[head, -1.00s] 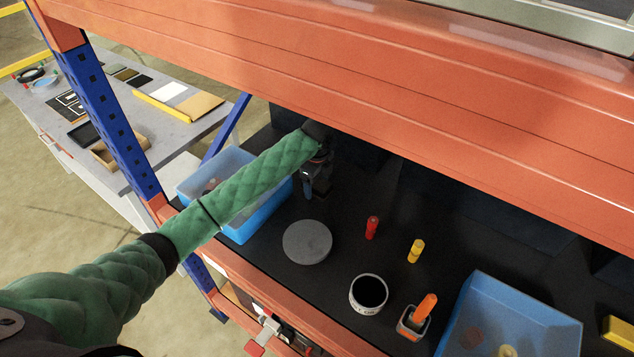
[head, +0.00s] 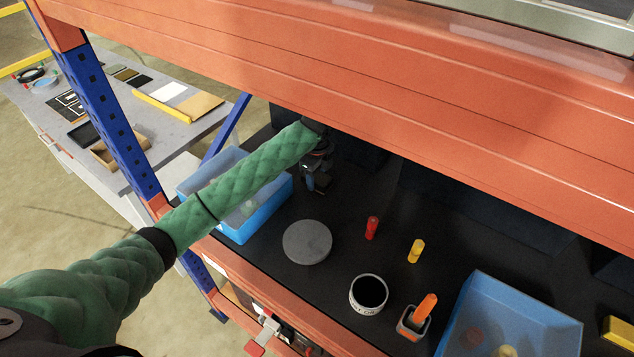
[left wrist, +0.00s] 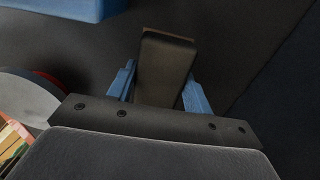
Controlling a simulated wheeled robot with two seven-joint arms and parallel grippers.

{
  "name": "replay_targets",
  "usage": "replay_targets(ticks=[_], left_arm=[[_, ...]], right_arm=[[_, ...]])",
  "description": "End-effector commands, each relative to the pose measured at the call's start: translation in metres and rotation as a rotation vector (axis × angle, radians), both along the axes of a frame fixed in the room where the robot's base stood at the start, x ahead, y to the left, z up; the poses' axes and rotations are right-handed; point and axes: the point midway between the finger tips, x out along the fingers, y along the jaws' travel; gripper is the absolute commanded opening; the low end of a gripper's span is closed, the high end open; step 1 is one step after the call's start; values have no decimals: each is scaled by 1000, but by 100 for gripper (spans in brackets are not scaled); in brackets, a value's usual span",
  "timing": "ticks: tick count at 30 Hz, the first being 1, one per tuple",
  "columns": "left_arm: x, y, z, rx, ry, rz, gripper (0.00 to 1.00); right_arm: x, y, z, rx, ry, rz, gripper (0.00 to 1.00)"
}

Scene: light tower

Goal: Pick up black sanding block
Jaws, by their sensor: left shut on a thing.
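The black sanding block (left wrist: 166,66) shows in the left wrist view as a dark block with a thin brown layer at its far edge. It sits between the two blue fingers of my left gripper (left wrist: 160,88), which is shut on it. In the head view my left gripper (head: 318,180) is over the dark shelf, behind the grey disc and right of the left blue bin. The block is too dark to make out there. I cannot tell whether it touches the shelf. My right gripper is not in view.
A blue bin (head: 262,215) stands beside my left forearm, and another blue bin (head: 540,325) is at lower right. A grey disc (head: 307,242), a red peg (head: 372,228), a yellow peg (head: 416,250) and a cup (head: 369,308) stand on the shelf. An orange beam (head: 330,75) hangs above.

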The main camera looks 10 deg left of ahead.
Motion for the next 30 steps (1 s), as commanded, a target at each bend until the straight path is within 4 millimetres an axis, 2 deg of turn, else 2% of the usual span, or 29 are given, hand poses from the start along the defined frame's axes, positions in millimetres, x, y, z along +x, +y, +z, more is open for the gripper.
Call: replay_targets(ticks=[2,3,12,18,24,30], left_arm=[[1,0,19,0,-2,-1,25],[-4,-12,21,-3,-1,-5,25],[-29,-69,58,-2,-2,-4,25],[-40,-95,75,-2,0,-2,25],[-45,-106,82,0,0,-1,25],[-46,-108,83,0,0,0,25]], right_arm=[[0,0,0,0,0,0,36],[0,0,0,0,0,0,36],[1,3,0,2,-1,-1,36],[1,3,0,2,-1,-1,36],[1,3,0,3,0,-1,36],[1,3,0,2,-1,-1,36]])
